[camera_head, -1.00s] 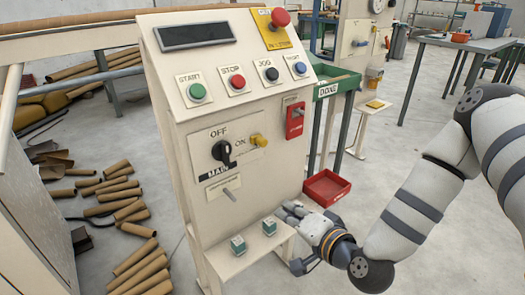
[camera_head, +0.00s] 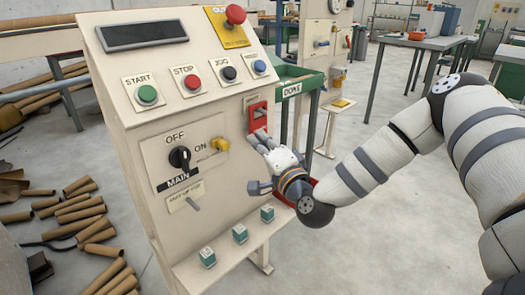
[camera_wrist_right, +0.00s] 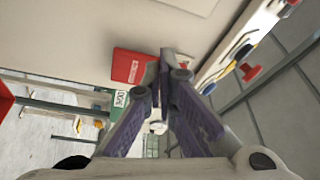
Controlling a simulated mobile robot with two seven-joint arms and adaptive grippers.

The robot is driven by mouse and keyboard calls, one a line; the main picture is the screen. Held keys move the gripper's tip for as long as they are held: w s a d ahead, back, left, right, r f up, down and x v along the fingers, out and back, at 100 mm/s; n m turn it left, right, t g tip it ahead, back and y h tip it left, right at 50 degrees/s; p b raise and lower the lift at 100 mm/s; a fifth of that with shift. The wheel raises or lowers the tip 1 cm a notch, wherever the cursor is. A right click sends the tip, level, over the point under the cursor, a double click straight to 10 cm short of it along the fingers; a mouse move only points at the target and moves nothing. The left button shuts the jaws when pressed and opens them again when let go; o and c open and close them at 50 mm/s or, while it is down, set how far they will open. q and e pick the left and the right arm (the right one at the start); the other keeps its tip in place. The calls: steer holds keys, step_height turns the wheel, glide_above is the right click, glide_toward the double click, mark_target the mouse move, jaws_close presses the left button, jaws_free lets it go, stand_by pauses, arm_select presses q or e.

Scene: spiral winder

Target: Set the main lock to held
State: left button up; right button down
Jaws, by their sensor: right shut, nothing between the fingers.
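The control panel carries a black MAIN rotary switch (camera_head: 180,157) between OFF and ON labels. A yellow knob-like part (camera_head: 220,144) sticks out at its right. A red block (camera_head: 257,117) with a pale label is mounted further right; it also shows in the wrist view (camera_wrist_right: 128,67). I cannot tell which part is the main lock. My right gripper (camera_head: 259,139) is shut and empty, its fingertips just below the red block in the head view. In the wrist view its fingertips (camera_wrist_right: 166,62) are beside the block's edge; contact is unclear. My left gripper is not in view.
Green START (camera_head: 148,95), red STOP (camera_head: 192,81), black JOG and blue buttons sit above. A red mushroom button (camera_head: 235,14) is at the top. Small teal blocks (camera_head: 239,233) stand on the lower ledge. A green DONE tray (camera_head: 294,85) is behind, right.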

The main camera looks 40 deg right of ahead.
mark_target(217, 140)
steer(key=w+a, duration=0.1)
steer(key=w, duration=0.1)
steer(key=w+a+f, duration=0.1)
steer(key=w, duration=0.1)
steer(key=shift+a, duration=0.35)
steer(key=shift+s, duration=0.1)
steer(key=shift+s+a, duration=0.2)
steer(key=shift+a, duration=2.35)
